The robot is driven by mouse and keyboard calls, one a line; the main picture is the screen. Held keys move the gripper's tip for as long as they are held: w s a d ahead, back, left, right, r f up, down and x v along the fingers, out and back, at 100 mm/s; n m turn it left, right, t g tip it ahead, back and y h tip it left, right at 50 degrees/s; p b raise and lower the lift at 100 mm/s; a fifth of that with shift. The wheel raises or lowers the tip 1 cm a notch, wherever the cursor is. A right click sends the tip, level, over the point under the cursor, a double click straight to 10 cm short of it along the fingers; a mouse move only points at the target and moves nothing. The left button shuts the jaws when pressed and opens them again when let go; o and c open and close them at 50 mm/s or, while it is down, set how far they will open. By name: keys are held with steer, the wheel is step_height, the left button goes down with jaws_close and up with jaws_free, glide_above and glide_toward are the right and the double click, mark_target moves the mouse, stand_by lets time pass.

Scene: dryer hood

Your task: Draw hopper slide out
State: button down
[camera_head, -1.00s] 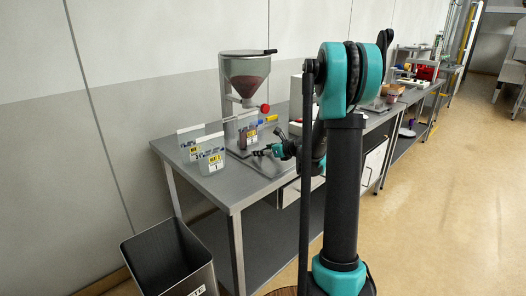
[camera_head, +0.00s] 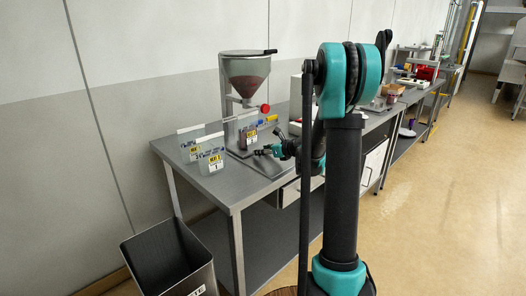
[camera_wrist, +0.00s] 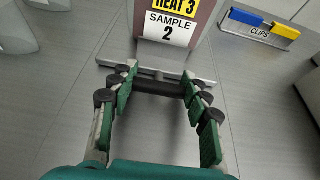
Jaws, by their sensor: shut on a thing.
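The hopper (camera_head: 247,72) is a clear cone with reddish-brown content, on a grey stand at the back of the bench. A red knob (camera_head: 265,108) sticks out below its cone. My gripper (camera_head: 268,151) is low over the bench in front of the hopper. In the wrist view my gripper (camera_wrist: 160,80) has its fingers on the two ends of a dark bar (camera_wrist: 158,87), at the near edge of a grey plate (camera_wrist: 120,52). A bag labelled "HEAT 3, SAMPLE 2" (camera_wrist: 168,28) stands on that plate, just beyond the bar.
Labelled clear bags (camera_head: 210,160) stand at the bench's left end. A holder marked "CLIPS" (camera_wrist: 262,30) with blue and yellow clips lies right of the bag. A waste bin (camera_head: 170,262) stands on the floor at the left. The bench top (camera_head: 215,190) before the bags is bare.

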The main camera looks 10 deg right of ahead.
steer(key=s+d, duration=0.3)
steer(key=s, duration=0.1)
steer(key=s+d, duration=0.3)
steer(key=s, duration=0.2)
steer(key=s+d, duration=0.4)
steer(key=s, duration=0.1)
stand_by(0.4)
steer(key=c, duration=0.7)
jaws_free()
steer(key=shift+s+d, duration=0.1)
steer(key=shift+d, duration=0.05)
steer(key=v, duration=1.2)
steer(key=shift+f, duration=0.1)
